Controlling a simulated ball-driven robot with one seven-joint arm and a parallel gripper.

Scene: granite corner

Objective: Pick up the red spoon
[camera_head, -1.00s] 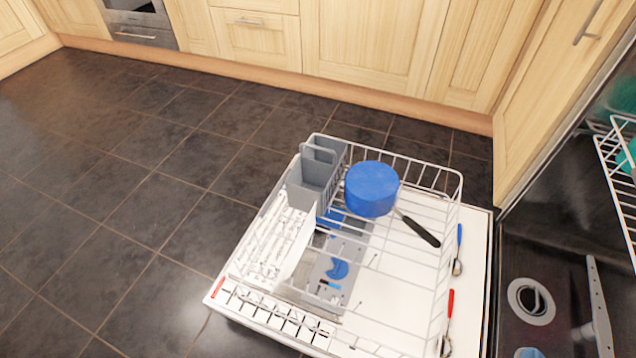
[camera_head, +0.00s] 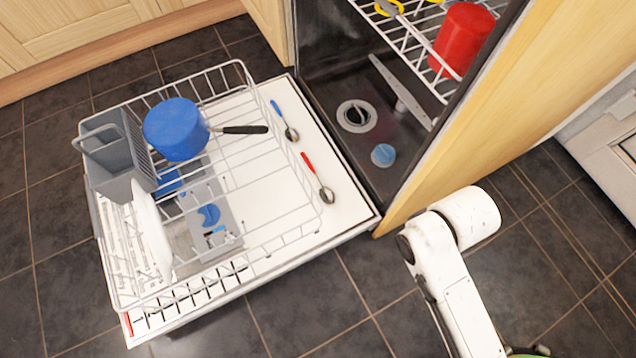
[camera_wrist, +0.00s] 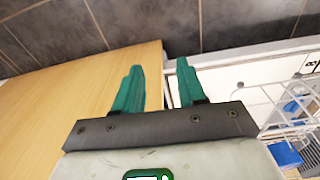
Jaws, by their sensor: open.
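The red spoon (camera_head: 318,178) has a red handle and a metal bowl. In the head view it lies on the white inside of the open dishwasher door (camera_head: 352,213), just right of the wire rack and apart from the blue-handled spoon. My gripper (camera_wrist: 160,88) shows in the wrist view with two green fingers apart and nothing between them. Behind the fingers are a wooden panel, dark tiles and the door's edge. The red spoon cannot be made out in the wrist view. My white arm is at the lower right of the head view; its gripper end is not visible there.
A wire rack (camera_head: 285,238) on the door holds a blue pot (camera_head: 175,129) with a black handle and a grey cutlery basket (camera_head: 115,150). A blue-handled spoon (camera_head: 285,121) lies beyond the red one. A wooden side panel (camera_head: 490,105) stands between my arm and the dishwasher interior.

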